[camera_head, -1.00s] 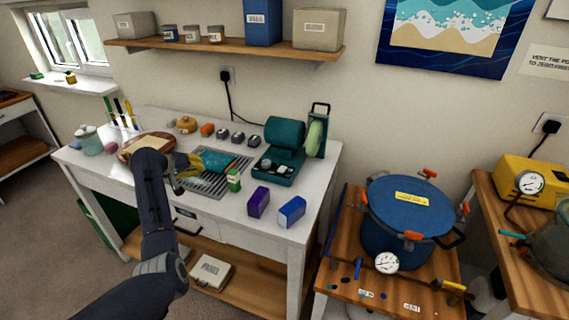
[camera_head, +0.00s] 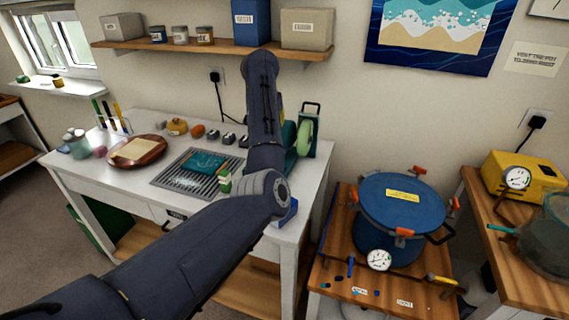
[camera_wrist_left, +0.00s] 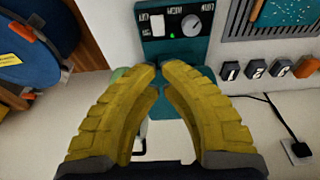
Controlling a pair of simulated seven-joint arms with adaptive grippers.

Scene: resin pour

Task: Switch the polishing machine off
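The teal polishing machine stands at the back right of the white bench. In the head view my left arm hides most of it, and its pale green wheel (camera_head: 306,137) shows to the right of the arm. In the left wrist view its control panel (camera_wrist_left: 155,46) has a grey round knob (camera_wrist_left: 191,25), labels and a small lit green lamp (camera_wrist_left: 172,36). My left gripper (camera_wrist_left: 160,66) has yellow fingers over the machine, just below the panel in that picture. The fingertips are together with nothing seen between them. Contact cannot be told. My right gripper is not in view.
A teal piece (camera_head: 207,163) lies on the metal grate (camera_head: 172,180). Numbered dark blocks (camera_wrist_left: 256,71) sit beside the machine. A blue pressure pot (camera_head: 400,212) stands on the cart at the right. A shelf (camera_head: 210,52) hangs above.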

